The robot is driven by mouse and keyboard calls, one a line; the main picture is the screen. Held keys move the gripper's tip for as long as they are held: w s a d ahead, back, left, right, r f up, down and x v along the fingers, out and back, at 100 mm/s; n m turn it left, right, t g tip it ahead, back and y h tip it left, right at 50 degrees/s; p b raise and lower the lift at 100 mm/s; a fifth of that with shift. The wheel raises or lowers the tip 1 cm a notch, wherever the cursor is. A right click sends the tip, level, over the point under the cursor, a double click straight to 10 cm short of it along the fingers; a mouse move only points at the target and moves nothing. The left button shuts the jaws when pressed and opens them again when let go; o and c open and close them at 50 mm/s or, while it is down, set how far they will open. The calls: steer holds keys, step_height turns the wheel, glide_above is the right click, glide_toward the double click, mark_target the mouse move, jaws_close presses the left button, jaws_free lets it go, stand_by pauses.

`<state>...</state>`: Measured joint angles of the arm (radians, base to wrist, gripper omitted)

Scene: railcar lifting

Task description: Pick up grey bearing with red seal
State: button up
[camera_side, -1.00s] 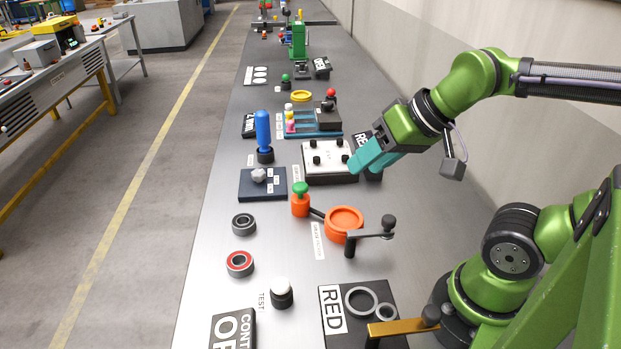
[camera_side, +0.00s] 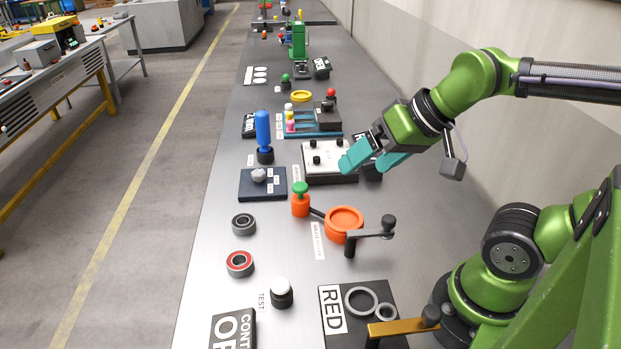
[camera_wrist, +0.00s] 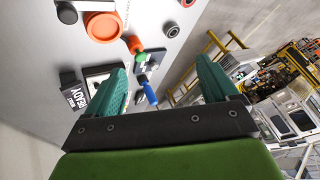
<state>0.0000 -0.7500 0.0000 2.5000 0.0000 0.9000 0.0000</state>
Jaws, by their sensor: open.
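The grey bearing with a red seal (camera_side: 240,263) lies flat on the bench near its left edge, and part of it shows at the top edge of the wrist view (camera_wrist: 188,3). A second bearing with a dark seal (camera_side: 243,224) lies just behind it and also shows in the wrist view (camera_wrist: 171,30). My gripper (camera_side: 366,163) is open and empty, raised above the bench by the white box, to the right of and farther back than both bearings. In the wrist view both teal fingers (camera_wrist: 163,75) are spread apart with nothing between them.
An orange round dish (camera_side: 344,222) with a dark crank and an orange green-topped knob (camera_side: 300,203) stand between my gripper and the bearings. A white-topped button (camera_side: 281,292) stands in front of the red-sealed bearing. Bare bench surrounds the bearings.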

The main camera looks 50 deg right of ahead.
steer(key=n+g+h, duration=0.2)
steer(key=n+g, duration=0.5)
steer(key=n, duration=0.9)
glide_above(239, 260)
step_height(239, 260, down, 7)
step_height(239, 260, down, 11)
steer(key=shift+w+d+f, duration=0.1)
steer(key=shift+w+f, duration=0.05)
steer(key=shift+s+f, duration=0.2)
steer(key=shift+f, duration=2.5)
steer(key=shift+c, duration=0.3)
